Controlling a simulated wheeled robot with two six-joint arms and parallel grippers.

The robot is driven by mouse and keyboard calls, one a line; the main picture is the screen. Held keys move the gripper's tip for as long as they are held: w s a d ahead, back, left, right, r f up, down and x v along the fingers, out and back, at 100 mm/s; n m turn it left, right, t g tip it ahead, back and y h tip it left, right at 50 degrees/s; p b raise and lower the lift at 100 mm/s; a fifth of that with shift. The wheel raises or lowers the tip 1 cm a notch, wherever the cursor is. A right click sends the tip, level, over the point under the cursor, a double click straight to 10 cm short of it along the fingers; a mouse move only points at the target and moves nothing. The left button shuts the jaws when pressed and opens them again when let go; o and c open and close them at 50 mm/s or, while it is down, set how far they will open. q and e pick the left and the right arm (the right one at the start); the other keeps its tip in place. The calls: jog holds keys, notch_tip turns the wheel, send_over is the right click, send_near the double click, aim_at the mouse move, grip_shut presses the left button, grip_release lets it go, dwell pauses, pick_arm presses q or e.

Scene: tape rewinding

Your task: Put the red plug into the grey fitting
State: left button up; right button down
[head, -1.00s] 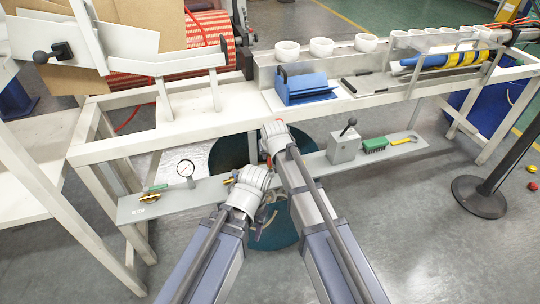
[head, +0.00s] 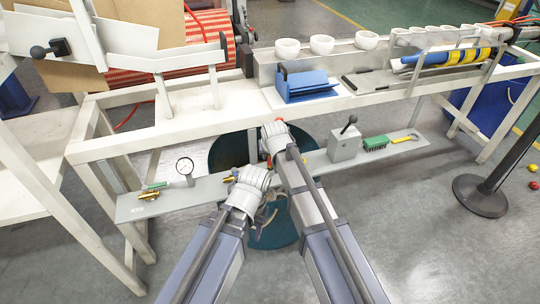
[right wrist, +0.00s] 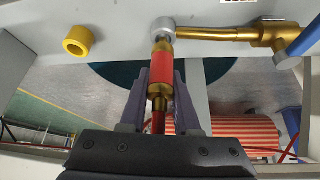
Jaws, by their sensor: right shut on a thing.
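In the right wrist view the red plug (right wrist: 161,70), a red sleeve with brass ends, stands between the two fingers of my right gripper (right wrist: 159,88), which is shut on it. The plug's front end meets or overlaps the grey ring-shaped fitting (right wrist: 163,24); I cannot tell whether it is inside. In the head view my right gripper (head: 276,132) is at the front edge of the bench, with a bit of red at its tip. My left gripper (head: 252,180) is lower and to the left, over the grey shelf; its fingers are not clear.
A brass pipe (right wrist: 215,34) runs right from the fitting, and a yellow ring (right wrist: 78,41) is at its left. The lower grey shelf (head: 150,205) holds a gauge (head: 185,167), a lever box (head: 345,142) and a green brush (head: 375,143). A blue holder (head: 305,88) is on the bench.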

jog(key=shift+f+b, duration=0.7)
jog(key=shift+f, duration=0.1)
jog(key=c, duration=0.6)
grip_release()
jog(key=shift+o, duration=0.2)
jog(key=p+v, duration=0.6)
jog(key=v, duration=0.1)
jog(key=shift+s+r+p, duration=0.2)
jog(key=shift+r+p, duration=0.15)
jog(key=shift+p, duration=0.05)
